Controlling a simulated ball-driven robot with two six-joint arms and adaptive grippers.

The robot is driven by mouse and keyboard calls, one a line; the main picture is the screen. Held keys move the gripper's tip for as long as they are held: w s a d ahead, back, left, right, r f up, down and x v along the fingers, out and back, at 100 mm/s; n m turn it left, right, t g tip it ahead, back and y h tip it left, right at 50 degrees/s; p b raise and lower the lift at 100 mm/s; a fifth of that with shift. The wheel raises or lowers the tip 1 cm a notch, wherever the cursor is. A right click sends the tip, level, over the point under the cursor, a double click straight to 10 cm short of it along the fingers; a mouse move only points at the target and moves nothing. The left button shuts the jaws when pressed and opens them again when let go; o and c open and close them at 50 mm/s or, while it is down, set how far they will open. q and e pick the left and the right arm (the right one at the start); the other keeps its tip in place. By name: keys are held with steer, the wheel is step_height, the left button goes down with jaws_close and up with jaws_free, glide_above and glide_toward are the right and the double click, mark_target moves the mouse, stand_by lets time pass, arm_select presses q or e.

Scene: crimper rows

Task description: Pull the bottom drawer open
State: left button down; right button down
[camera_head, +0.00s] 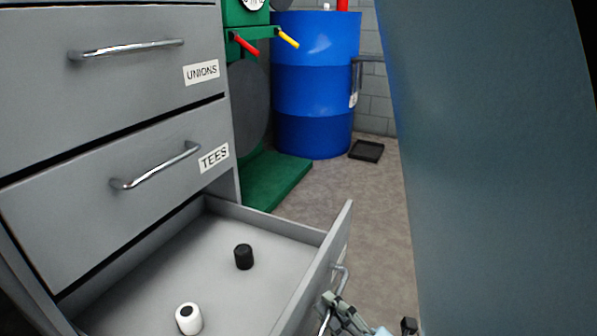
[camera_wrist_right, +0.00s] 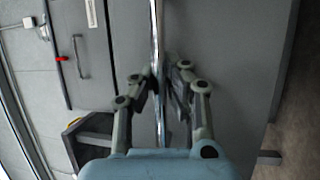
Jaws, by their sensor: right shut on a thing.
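The bottom drawer (camera_head: 265,222) stands pulled out below the TEES drawer in the head view, with its inside showing. A black fitting (camera_head: 244,257) and a white fitting (camera_head: 188,318) lie in it. Its metal handle (camera_head: 341,279) is on the outer side of the drawer front (camera_head: 320,262). My right gripper (camera_head: 336,304) is at that handle, low in the head view. In the right wrist view, my right gripper (camera_wrist_right: 165,90) has its fingers on both sides of the bar handle (camera_wrist_right: 156,45), shut on it. My left gripper is not in view.
The UNIONS drawer (camera_head: 120,85) and TEES drawer (camera_head: 115,185) above are closed. A blue barrel (camera_head: 312,80), a green machine base (camera_head: 275,178) and a black tray (camera_head: 366,151) stand behind. A large grey-blue panel (camera_head: 490,170) fills the right. Floor (camera_head: 350,195) shows between.

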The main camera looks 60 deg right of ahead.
steer(key=c, duration=1.3)
jaws_free()
steer(key=shift+c, duration=0.2)
steer(key=v, duration=1.2)
